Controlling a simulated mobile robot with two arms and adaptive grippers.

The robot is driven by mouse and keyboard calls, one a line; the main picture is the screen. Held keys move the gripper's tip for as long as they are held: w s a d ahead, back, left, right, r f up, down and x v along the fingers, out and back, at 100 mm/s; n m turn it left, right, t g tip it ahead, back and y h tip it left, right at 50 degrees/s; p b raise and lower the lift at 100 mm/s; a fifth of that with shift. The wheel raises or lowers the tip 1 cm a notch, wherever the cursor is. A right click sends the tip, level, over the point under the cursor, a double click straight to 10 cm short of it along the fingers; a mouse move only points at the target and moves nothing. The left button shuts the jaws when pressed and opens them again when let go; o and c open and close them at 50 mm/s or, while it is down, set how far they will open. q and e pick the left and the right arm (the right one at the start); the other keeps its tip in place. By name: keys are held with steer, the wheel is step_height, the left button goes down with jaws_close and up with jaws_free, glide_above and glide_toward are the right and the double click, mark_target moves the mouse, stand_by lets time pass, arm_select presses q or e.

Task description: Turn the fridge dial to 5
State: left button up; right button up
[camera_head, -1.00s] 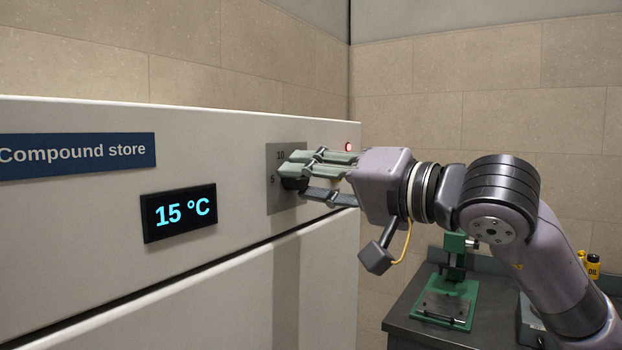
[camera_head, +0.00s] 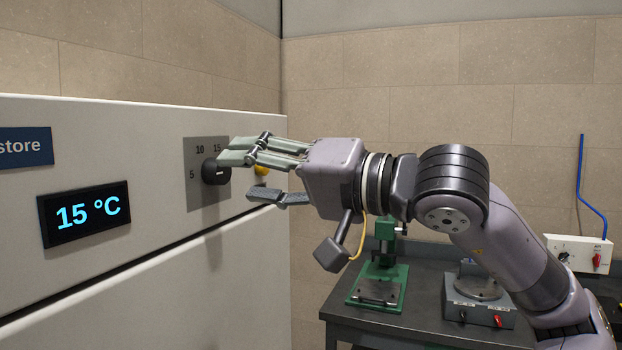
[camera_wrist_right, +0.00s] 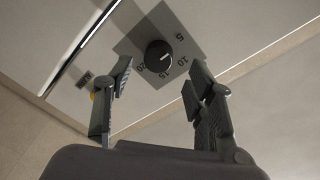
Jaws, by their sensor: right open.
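The black round fridge dial (camera_head: 215,172) sits on a grey plate on the white fridge front, with 5, 10 and 15 printed around it. The dial also shows in the right wrist view (camera_wrist_right: 158,56), with 20 visible there too. I cannot tell exactly which number its white mark points to. The fridge display (camera_head: 84,213) reads 15 °C. My right gripper (camera_head: 243,177) is open and empty, in front and to the right of the dial. In the right wrist view its fingers (camera_wrist_right: 158,85) are spread, with the dial showing beyond the gap. My left gripper is not in view.
A blue "store" sign (camera_head: 24,147) is on the fridge at left. A yellow thing (camera_head: 262,170) is partly hidden behind my right fingers. To the right, a dark bench (camera_head: 425,322) holds a green press (camera_head: 382,272) and a grey device (camera_head: 479,296).

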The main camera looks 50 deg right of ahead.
steer(key=v, duration=0.8)
steer(key=shift+d, duration=0.15)
stand_by(0.5)
